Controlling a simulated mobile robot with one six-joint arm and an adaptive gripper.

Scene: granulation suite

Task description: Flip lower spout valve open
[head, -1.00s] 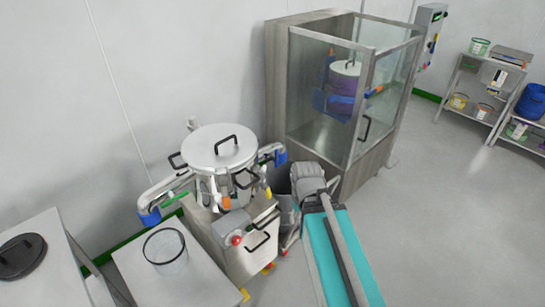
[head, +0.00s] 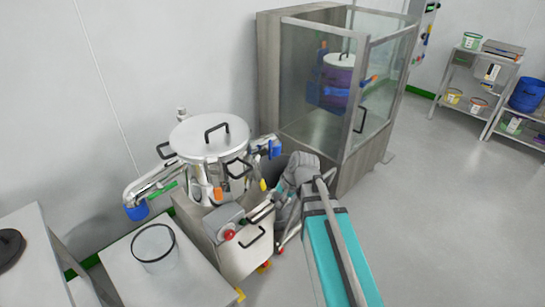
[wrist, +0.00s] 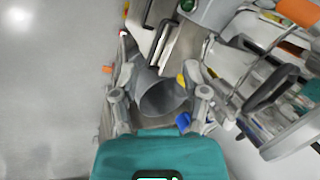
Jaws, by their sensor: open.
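The lidded steel vessel (head: 209,137) stands on a steel cabinet in the head view. Its right spout (head: 266,147) has a blue end and a yellow lever (head: 263,184) below. Its left spout (head: 150,185) has a blue end (head: 136,212) and a green lever (head: 166,189). An orange lever (head: 218,193) shows on the front. I cannot tell which is the lower spout valve. My gripper (wrist: 166,48) is open, its fingers spread over the cabinet's right side. The yellow lever (wrist: 181,80) lies near the right finger in the wrist view, with no clear contact.
The cabinet has black handles (head: 252,237) and a control box with a red button (head: 229,234). A glass-walled booth (head: 312,100) stands behind right. The floor (head: 440,200) at right is clear.

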